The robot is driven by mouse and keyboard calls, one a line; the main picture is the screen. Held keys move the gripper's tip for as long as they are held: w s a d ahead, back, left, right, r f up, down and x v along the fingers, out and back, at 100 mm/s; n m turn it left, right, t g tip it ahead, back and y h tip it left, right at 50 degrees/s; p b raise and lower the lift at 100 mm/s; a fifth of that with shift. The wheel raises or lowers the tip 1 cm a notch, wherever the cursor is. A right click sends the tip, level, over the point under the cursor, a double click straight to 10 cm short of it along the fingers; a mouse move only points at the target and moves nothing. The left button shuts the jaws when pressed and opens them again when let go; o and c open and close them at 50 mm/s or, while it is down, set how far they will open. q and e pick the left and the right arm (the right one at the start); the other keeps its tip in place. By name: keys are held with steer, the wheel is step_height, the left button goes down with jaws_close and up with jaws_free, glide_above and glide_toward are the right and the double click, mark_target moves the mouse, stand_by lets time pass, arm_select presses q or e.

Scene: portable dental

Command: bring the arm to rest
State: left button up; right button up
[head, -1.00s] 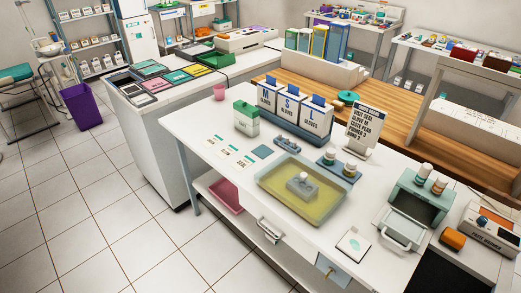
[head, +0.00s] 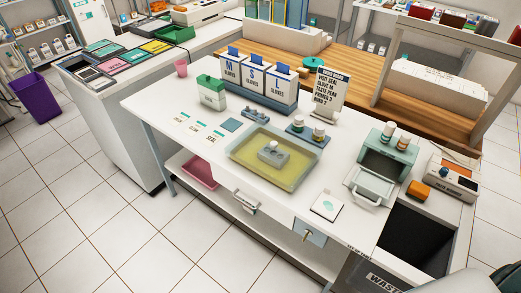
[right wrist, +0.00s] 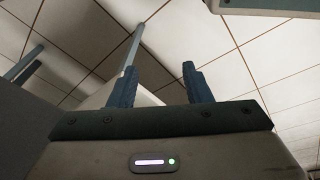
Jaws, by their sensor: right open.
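My right gripper (right wrist: 158,76) shows in the right wrist view. Its two dark blue fingers stand apart with nothing between them, so it is open and empty. Behind the fingers are tiled floor and a pale leg or post (right wrist: 128,55); no object touches the fingers. In the head view neither gripper shows. A grey rounded shape at the lower right corner of the head view may be part of my arm; I cannot tell. My left gripper is in no view.
A white table (head: 160,105) holds a yellow tray (head: 240,160), glove boxes (head: 258,80), a sign (head: 328,92) and an open green case (head: 385,160). A waste bin (head: 385,280) stands at the front right. Tiled floor (head: 90,220) is clear at the left.

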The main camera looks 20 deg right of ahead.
steer(key=s+f+g, duration=0.1)
steer(key=s+f, duration=1.2)
steer(key=s, duration=0.2)
steer(key=shift+s+d+f, duration=0.35)
steer(key=shift+s, duration=0.05)
